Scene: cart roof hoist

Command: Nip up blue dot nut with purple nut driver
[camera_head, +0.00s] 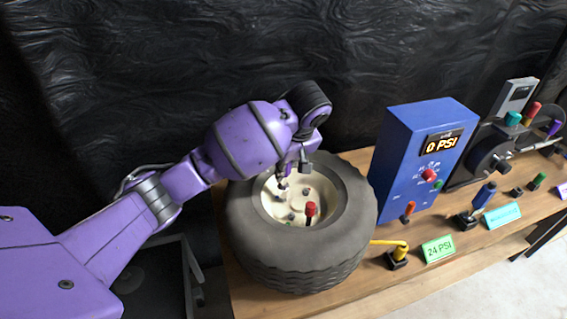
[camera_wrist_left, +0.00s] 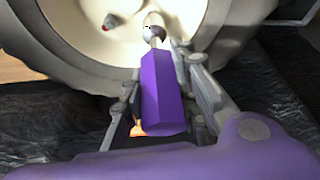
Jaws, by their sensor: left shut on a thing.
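My left gripper (camera_wrist_left: 165,115) is shut on the purple nut driver (camera_wrist_left: 162,92), whose hexagonal handle fills the middle of the left wrist view. The driver's metal end (camera_wrist_left: 154,30) points at the cream wheel face and overlaps a nut or stud there; I cannot tell whether it is seated. In the head view, the left gripper (camera_head: 299,166) is over the far side of the cream wheel hub (camera_head: 318,190), which has several grey nuts (camera_head: 291,217). No blue dot can be made out. My right gripper is not in view.
The black tire (camera_head: 262,252) lies flat on the wooden bench (camera_head: 340,300). A red-topped piece (camera_head: 310,209) stands in the hub. A blue gauge box (camera_head: 405,165) reading 0 PSI is to the right. A yellow-handled tool (camera_head: 390,244), a 24 PSI card (camera_head: 438,249) and other drivers (camera_head: 485,193) are nearby.

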